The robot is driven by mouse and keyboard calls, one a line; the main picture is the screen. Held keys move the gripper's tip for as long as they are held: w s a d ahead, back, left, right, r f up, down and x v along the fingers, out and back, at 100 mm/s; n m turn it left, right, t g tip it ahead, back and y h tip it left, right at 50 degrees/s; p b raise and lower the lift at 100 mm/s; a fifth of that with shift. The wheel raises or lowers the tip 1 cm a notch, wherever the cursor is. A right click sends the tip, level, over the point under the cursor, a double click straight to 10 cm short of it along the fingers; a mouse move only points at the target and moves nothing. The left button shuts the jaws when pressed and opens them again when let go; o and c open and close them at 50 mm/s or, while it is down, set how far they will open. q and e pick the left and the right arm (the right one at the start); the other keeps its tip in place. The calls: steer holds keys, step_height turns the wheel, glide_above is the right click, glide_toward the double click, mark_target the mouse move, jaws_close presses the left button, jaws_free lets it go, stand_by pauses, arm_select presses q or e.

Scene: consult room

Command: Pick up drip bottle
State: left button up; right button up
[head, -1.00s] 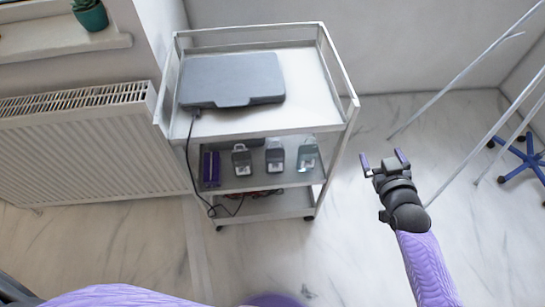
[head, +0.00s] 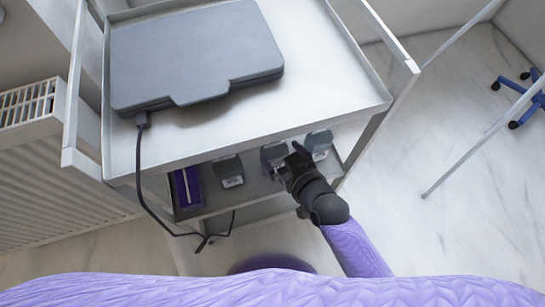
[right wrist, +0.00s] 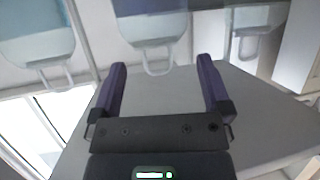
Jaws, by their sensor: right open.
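Three drip bottles stand in a row on the middle shelf of the cart: a left one (head: 228,171), a middle one (head: 272,155) and a right one (head: 318,142). My right gripper (head: 288,160) is at the shelf's front, partly covering the middle bottle. In the right wrist view the gripper (right wrist: 160,85) is open and empty, and the middle bottle (right wrist: 150,28), pale blue-grey with a loop, lies just beyond and between its fingertips. The other bottles show to the left (right wrist: 35,40) and right (right wrist: 256,18). My left gripper is out of view.
A grey closed case (head: 195,52) lies on the cart's top shelf (head: 330,85), whose edge overhangs the bottles. A purple item (head: 187,188) stands left of them. A black cable (head: 145,190) hangs at the front. A radiator (head: 50,180) is left; the floor right is mostly clear.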

mark_target(274, 146)
steer(key=b+x, duration=0.2)
steer(key=x, duration=0.1)
steer(key=shift+w+a+f, duration=0.15)
steer(key=shift+w+f, duration=0.05)
steer(key=shift+w, duration=0.1)
steer(key=shift+w+a, duration=0.15)
steer(key=shift+w, duration=0.15)
steer(key=shift+r, duration=0.2)
steer(key=c, duration=0.4)
jaws_close()
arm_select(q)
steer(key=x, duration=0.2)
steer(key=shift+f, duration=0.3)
